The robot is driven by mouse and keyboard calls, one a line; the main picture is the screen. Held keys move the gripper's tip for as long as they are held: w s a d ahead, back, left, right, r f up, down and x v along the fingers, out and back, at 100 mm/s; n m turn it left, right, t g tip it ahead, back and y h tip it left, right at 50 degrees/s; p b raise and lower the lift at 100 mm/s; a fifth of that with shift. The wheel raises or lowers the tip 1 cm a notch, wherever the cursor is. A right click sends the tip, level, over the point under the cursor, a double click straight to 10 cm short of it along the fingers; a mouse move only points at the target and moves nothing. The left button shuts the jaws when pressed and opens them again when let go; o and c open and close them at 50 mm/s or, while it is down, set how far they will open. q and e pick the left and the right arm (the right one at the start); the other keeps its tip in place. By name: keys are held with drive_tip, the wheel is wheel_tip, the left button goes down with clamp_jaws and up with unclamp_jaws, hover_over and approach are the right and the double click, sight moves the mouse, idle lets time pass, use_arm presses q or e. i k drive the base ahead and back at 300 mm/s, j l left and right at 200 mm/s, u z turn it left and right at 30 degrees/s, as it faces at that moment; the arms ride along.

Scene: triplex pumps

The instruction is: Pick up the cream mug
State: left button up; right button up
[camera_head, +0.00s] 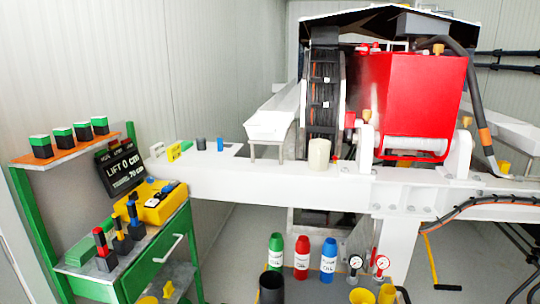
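A cream mug (319,154), seen as a pale upright cylinder, stands on the white beam (230,178) in front of the red pump housing. It is just right of a white trough and left of a brass-topped white bracket. I cannot make out a handle on it. Nothing covers it from this side. Neither of my grippers shows in the head view.
The red housing (415,100) and a black ribbed wheel (324,90) rise behind the mug. Small dark cylinders (201,143) stand farther left on the beam. A green cart (160,258) is at left. Green, red and blue bottles (302,258) stand below the beam.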

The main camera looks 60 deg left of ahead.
sight(319, 148)
drive_tip(key=u, duration=1.45)
